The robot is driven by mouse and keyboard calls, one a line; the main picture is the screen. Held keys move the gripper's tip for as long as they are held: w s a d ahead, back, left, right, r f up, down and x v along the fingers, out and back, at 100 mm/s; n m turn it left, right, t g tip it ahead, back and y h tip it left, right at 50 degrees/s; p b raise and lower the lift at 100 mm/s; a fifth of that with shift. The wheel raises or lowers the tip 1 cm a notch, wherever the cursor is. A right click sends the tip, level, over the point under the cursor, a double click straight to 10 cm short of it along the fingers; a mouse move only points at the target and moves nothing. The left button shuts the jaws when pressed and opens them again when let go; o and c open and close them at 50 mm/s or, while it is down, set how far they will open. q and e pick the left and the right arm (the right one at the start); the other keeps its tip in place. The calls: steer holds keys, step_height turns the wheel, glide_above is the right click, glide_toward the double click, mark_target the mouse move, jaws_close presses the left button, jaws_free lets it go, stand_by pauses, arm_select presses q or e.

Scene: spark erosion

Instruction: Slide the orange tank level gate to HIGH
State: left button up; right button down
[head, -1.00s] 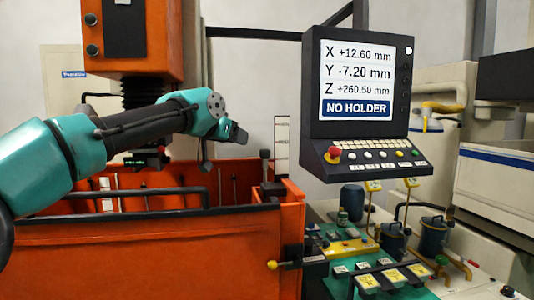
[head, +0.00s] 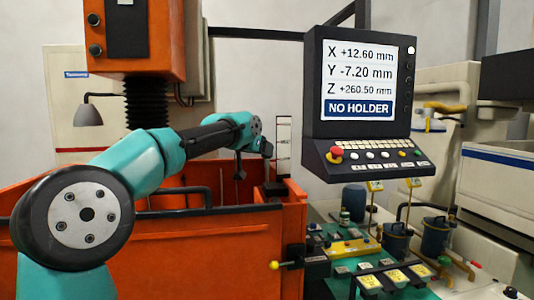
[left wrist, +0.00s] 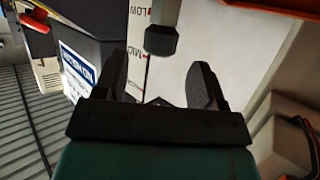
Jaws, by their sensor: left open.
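The orange tank (head: 235,250) stands at the lower left in the head view. A pale upright level scale (head: 283,140) rises at its right rear corner. In the left wrist view the scale (left wrist: 137,52) shows the words LOW and MID; HIGH is not readable. A dark knob on a grey stem, probably the gate's handle (left wrist: 160,40), is in front of the scale, ahead of the fingertips and apart from them. My left gripper (head: 266,148) is by the scale above the tank corner. Its fingers (left wrist: 158,72) are open with nothing between them. My right gripper is not in view.
The control panel (head: 362,155), with its red button and screen reading NO HOLDER, hangs right of the tank. A grey lamp (head: 88,112) and the orange machine head (head: 130,40) are at the left.

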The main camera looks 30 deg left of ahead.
arm_select(q)
steer(key=shift+x, duration=2.5)
steer(key=shift+c, duration=0.2)
